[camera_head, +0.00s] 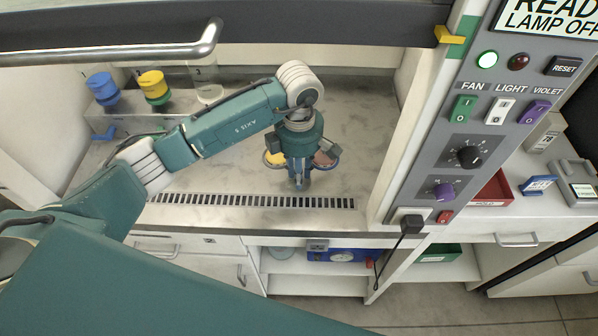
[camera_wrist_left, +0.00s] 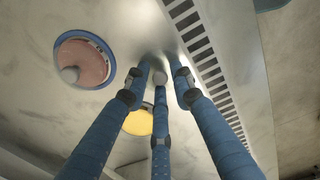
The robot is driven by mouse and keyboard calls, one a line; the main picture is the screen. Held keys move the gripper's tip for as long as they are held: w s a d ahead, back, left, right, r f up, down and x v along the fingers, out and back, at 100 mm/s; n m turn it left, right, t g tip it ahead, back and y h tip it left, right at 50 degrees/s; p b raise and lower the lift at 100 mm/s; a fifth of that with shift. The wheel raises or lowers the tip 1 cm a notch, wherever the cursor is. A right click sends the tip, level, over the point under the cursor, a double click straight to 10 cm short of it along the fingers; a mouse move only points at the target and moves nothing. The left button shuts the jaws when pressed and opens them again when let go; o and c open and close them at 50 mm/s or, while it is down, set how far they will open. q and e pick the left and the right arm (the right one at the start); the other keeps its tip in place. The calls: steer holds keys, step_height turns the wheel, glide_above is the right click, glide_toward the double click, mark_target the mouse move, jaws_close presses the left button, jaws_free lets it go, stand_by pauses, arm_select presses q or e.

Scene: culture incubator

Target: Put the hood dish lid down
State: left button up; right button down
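My left gripper (camera_head: 300,183) points down over the hood's work surface (camera_head: 225,180), just behind the slotted grille. In the left wrist view its three blue fingers (camera_wrist_left: 160,72) are drawn together at the tips. A small pale, knob-like piece, seemingly of the clear lid (camera_wrist_left: 160,80), shows between them; its outline is faint. A yellow dish (camera_head: 273,158) lies left of the gripper and a pink dish (camera_head: 325,160) right of it in the head view. In the wrist view the yellow dish (camera_wrist_left: 138,122) is partly hidden by the fingers, and the pink dish (camera_wrist_left: 92,62) has a blue rim and a pale round spot.
Blue (camera_head: 102,87), yellow (camera_head: 154,86) and white-capped (camera_head: 209,92) containers stand at the back left. The slotted grille (camera_head: 250,201) runs along the front edge. A metal bar (camera_head: 120,52) crosses above, and a control panel (camera_head: 465,130) stands at the right. The surface right of the dishes is clear.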

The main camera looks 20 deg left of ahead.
arm_select(q)
steer(key=shift+r, duration=0.2)
step_height(320, 180, up, 12)
steer(key=b, duration=0.2)
steer(key=shift+b, duration=0.3)
steer(key=shift+f, duration=0.1)
stand_by(0.3)
